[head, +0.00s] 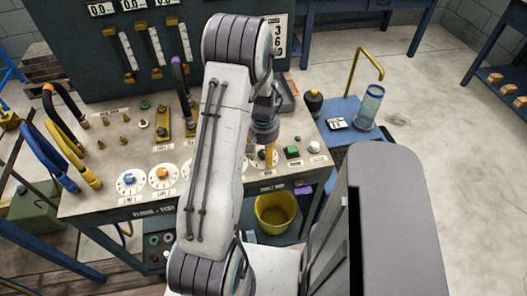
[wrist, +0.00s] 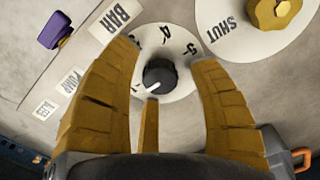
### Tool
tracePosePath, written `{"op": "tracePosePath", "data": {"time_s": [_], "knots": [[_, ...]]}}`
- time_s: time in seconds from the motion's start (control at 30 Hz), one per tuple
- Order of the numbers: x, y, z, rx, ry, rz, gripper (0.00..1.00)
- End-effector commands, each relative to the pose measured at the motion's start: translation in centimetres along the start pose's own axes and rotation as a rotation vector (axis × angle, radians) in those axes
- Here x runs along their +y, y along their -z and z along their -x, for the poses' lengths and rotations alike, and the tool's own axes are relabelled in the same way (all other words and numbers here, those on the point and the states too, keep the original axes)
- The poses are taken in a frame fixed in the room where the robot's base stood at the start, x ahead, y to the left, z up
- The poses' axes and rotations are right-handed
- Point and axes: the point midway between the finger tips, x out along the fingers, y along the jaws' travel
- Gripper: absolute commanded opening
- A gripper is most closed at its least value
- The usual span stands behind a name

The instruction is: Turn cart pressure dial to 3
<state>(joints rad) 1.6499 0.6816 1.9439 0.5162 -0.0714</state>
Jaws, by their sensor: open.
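In the wrist view, the pressure dial has a black knob (wrist: 160,75) on a white round face (wrist: 182,80). A 4 and a 5 show on the far part of the face.
A yellow knob (wrist: 275,12) on a plate marked SHUT sits right of the dial. A BAR label (wrist: 122,15) and a purple part (wrist: 53,30) lie left. In the head view, hoses (head: 62,145), a green button (head: 292,152) and a yellow bucket (head: 275,212) are nearby.

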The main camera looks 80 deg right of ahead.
Motion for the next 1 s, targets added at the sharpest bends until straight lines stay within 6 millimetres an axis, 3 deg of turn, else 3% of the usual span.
{"op": "tracePosePath", "data": {"time_s": [0.17, 0.8, 1.0], "knots": [[0.0, -0.01, 0.0, 0.0, 0.0, 0.0, 0.58], [0.0, -0.01, 0.01, 0.0, 0.0, 0.0, 0.01], [0.0, -0.02, -0.05, -0.001, 0.0, -0.006, 0.0]]}}
